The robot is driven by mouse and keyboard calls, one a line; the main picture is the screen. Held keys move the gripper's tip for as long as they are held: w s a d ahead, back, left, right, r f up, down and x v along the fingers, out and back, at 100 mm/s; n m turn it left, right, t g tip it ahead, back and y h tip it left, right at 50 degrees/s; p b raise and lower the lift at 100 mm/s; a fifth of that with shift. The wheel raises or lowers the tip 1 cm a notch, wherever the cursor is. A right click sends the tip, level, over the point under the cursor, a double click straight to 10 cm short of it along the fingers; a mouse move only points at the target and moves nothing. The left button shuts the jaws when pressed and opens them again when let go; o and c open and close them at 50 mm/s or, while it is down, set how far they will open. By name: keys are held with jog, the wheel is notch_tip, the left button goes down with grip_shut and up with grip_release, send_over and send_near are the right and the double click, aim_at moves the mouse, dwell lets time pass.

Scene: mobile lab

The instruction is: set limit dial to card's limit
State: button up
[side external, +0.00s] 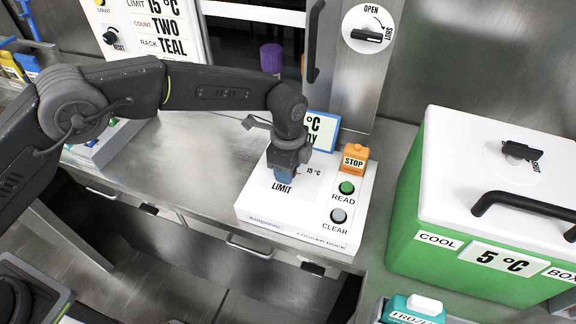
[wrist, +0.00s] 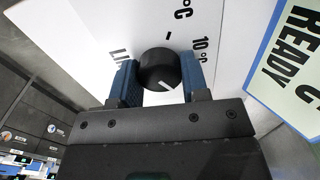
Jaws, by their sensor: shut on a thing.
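The white logger dock (side external: 262,208) stands on the steel bench, with "LIMIT" and "15 °C" printed on its top. My gripper (side external: 284,176) points down over the LIMIT spot and hides the dial in the side view. In the wrist view, the black limit dial (wrist: 159,66) sits between the blue fingers of my gripper (wrist: 157,77), which is shut on it. A white pointer line on the dial slants to the lower right in that view. A "10 °C" label (wrist: 202,50) is printed beside it. The card (side external: 155,28) reads limit 15 °C, count TWO, rack TEAL.
On the dock are an orange STOP block (side external: 354,158), a green READ button (side external: 346,188) and a grey CLEAR button (side external: 338,215). A blue-edged display (side external: 322,130) stands behind; the wrist view shows "READY". A green cool box (side external: 490,215) stands to the right.

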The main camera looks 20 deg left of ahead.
jog(key=shift+d, duration=0.1)
dwell(0.3)
jog(key=o, duration=0.9)
notch_tip(320, 180, up, 14)
jog(key=shift+f, duration=0.1)
dwell(0.5)
